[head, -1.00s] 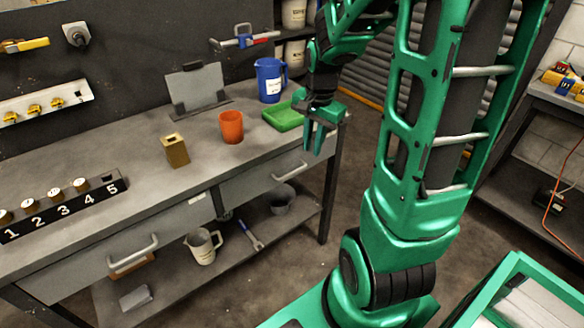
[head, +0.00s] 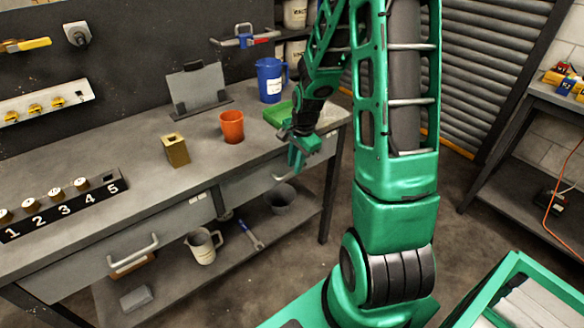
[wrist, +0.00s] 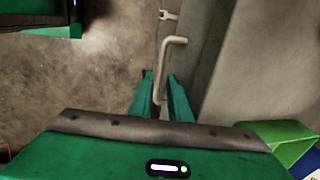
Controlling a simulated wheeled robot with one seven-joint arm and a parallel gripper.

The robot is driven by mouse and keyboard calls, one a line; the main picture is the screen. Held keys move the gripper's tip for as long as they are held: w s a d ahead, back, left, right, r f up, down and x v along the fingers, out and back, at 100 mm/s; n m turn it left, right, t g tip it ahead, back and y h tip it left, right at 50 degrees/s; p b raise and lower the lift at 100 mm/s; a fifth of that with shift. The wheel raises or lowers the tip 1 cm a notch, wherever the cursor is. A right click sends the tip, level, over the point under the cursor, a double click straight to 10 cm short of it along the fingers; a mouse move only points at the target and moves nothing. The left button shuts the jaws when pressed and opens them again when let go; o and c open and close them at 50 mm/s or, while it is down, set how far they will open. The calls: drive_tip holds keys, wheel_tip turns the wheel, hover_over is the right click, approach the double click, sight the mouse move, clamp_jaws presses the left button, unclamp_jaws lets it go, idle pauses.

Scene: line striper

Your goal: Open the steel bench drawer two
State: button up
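The steel bench (head: 110,150) has two drawers side by side, both looking closed. The left drawer front (head: 85,285) has a bar handle (head: 133,256). The right drawer front (head: 243,186) is partly hidden by my gripper (head: 297,158), which covers much of its handle. Which one is numbered two cannot be read. In the wrist view the bar handle (wrist: 172,62) lies ahead of my gripper (wrist: 160,78). The fingers are apart, with the near end of the bar between them in the picture. Contact cannot be told.
On the benchtop are a green tray (head: 277,115), an orange cup (head: 231,127), a blue jug (head: 269,80) and a brass block (head: 176,150). A pitcher (head: 203,246) and a grey pot (head: 281,199) stand on the lower shelf. Floor in front is clear.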

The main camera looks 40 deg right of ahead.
drive_tip(key=shift+w+f, duration=0.15)
drive_tip(key=shift+f, duration=0.7)
